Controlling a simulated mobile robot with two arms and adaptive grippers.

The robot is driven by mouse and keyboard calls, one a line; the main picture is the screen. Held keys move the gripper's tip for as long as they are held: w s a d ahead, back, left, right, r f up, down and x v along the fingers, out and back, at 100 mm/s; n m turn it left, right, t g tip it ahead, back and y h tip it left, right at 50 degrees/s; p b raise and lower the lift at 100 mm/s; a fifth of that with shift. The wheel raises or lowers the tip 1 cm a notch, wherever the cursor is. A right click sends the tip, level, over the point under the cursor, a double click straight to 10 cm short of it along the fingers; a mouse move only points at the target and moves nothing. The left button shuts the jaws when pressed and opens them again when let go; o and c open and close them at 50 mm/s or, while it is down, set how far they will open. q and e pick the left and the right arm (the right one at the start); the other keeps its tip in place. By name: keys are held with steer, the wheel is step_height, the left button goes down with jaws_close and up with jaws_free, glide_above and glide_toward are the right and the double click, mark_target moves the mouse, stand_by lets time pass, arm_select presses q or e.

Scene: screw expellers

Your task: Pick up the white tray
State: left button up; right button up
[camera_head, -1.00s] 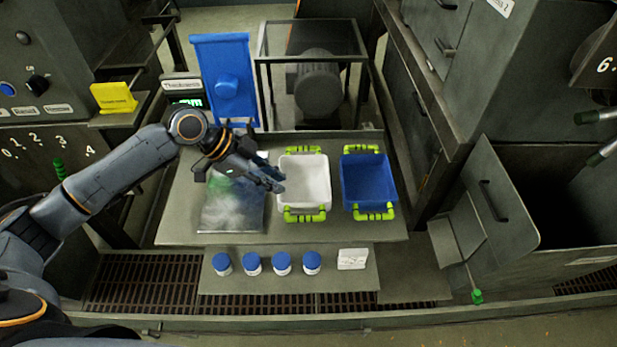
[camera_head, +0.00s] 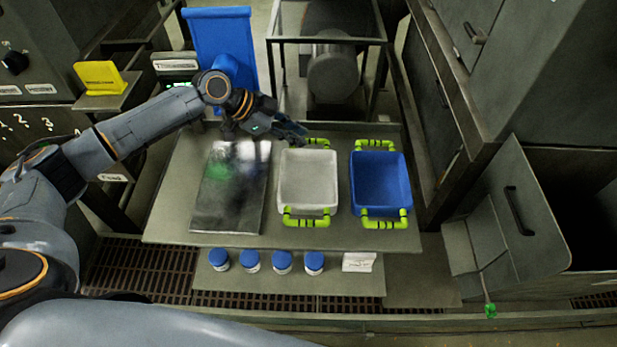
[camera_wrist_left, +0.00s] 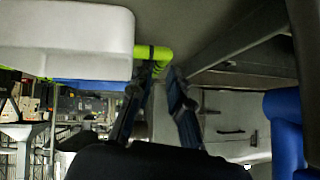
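The white tray (camera_head: 308,180) stands on the table between a dark metal plate and a blue tray. It has a green handle at its far end (camera_head: 317,143) and one at its near end (camera_head: 307,218). My left gripper (camera_head: 297,132) is at the tray's far left corner, beside the far handle. In the left wrist view its two fingers (camera_wrist_left: 160,72) are apart, with the white tray (camera_wrist_left: 65,35) and the green handle (camera_wrist_left: 160,55) close to the fingertips. Whether a finger touches the handle, I cannot tell. My right gripper is not in view.
The blue tray (camera_head: 381,183) with green handles stands close on the right. The dark plate (camera_head: 231,190) lies on the left. Several blue-capped jars (camera_head: 282,262) and a white block (camera_head: 358,262) stand on a lower shelf in front. A motor (camera_head: 333,77) under a frame is behind.

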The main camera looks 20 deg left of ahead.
mark_target(311, 140)
arm_select(q)
steer(key=shift+w+d+f+p, duration=0.2)
steer(key=shift+d+p, duration=0.3)
steer(key=shift+w+d+f+p, duration=0.15)
steer(key=shift+d+f+p, duration=0.05)
steer(key=shift+d+p, duration=0.25)
steer(key=shift+x, duration=1.2)
steer(key=shift+w+f, duration=0.1)
steer(key=shift+f, duration=0.15)
steer(key=shift+a, duration=0.1)
jaws_close()
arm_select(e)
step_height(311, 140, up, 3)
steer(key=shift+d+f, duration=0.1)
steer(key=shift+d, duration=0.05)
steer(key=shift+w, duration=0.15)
arm_select(q)
steer(key=shift+r, duration=0.1)
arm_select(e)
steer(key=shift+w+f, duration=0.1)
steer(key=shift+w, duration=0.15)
